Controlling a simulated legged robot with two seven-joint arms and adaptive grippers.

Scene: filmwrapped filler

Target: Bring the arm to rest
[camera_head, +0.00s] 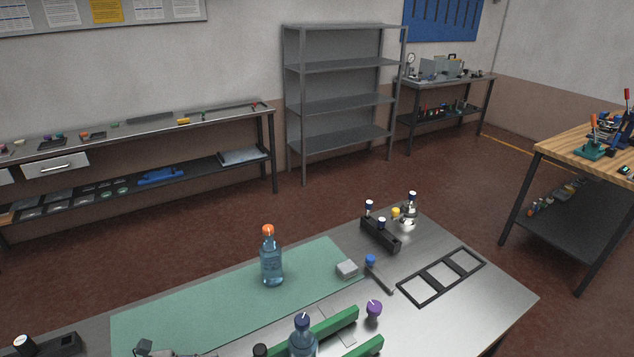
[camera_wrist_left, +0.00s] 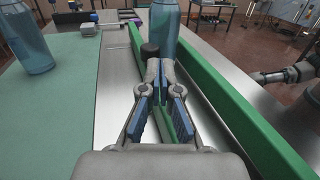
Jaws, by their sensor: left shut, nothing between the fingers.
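My left gripper (camera_wrist_left: 160,72) is in the middle of the left wrist view. Its fingertips are together with nothing between them. It is above the steel strip between two green rails, with a black cap (camera_wrist_left: 150,50) and a blue bottle (camera_wrist_left: 164,25) ahead of it. In the head view only a grey part at the bottom edge, left of the rails, may belong to this arm; its fingers are not clear there. A grey jointed part (camera_wrist_left: 285,75) at the right of the left wrist view looks like my right arm; its jaws cannot be made out.
An orange-capped bottle (camera_head: 271,262) stands on the green mat (camera_head: 190,310). A dark-capped bottle (camera_head: 302,340) stands by the green rail (camera_head: 335,323). A grey block (camera_head: 347,269), purple knob (camera_head: 374,309), black rack (camera_head: 380,236) and black frame (camera_head: 442,276) are farther right. The mat's left is clear.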

